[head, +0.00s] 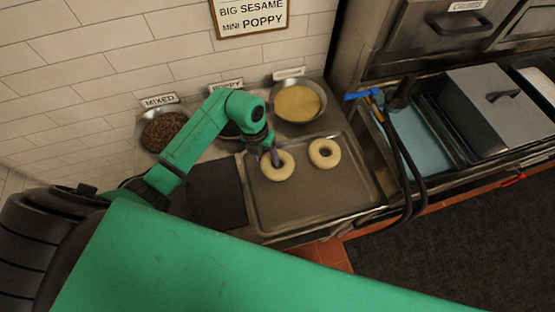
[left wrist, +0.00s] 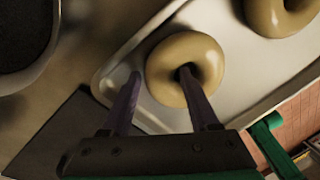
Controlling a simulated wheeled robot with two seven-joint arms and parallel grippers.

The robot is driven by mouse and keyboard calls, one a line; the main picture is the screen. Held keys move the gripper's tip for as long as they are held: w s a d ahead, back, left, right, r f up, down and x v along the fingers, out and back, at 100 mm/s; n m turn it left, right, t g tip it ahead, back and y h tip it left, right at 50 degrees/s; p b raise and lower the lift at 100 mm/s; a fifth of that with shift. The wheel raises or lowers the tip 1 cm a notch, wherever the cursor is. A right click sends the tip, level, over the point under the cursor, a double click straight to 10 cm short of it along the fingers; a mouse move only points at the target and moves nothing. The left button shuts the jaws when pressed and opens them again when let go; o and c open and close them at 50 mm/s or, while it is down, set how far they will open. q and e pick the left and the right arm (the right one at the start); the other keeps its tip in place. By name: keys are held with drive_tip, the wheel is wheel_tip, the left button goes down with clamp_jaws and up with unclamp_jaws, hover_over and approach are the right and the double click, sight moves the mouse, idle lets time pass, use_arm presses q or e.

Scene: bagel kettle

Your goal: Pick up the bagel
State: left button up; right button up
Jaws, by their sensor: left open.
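Two pale, plain bagels lie on a metal tray (head: 300,210). The left bagel (head: 279,173) is at my left gripper (head: 268,160); the other bagel (head: 324,153) lies to its right. In the left wrist view, my left gripper (left wrist: 158,76) is open, with one finger at the outer left side of the near bagel (left wrist: 205,58) and the other tip at its hole. The ring's left side lies between the tips; I cannot tell whether they touch it. The second bagel (left wrist: 282,14) is at the top right. My right gripper is not in view.
Bowls of toppings stand behind the tray: a dark mixed one (head: 163,131) at left and a yellowish one (head: 298,102) at right. A dark mat (head: 215,193) lies left of the tray. A sink with black hoses (head: 408,160) is at right.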

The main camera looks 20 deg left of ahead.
use_arm(q)
drive_tip(key=shift+d+f, duration=0.1)
clamp_jaws()
wheel_tip(320, 180, up, 9)
drive_tip(key=b, duration=0.3)
drive_tip(key=shift+w+f, duration=0.1)
wheel_tip(320, 180, up, 11)
drive_tip(key=shift+p, duration=0.45)
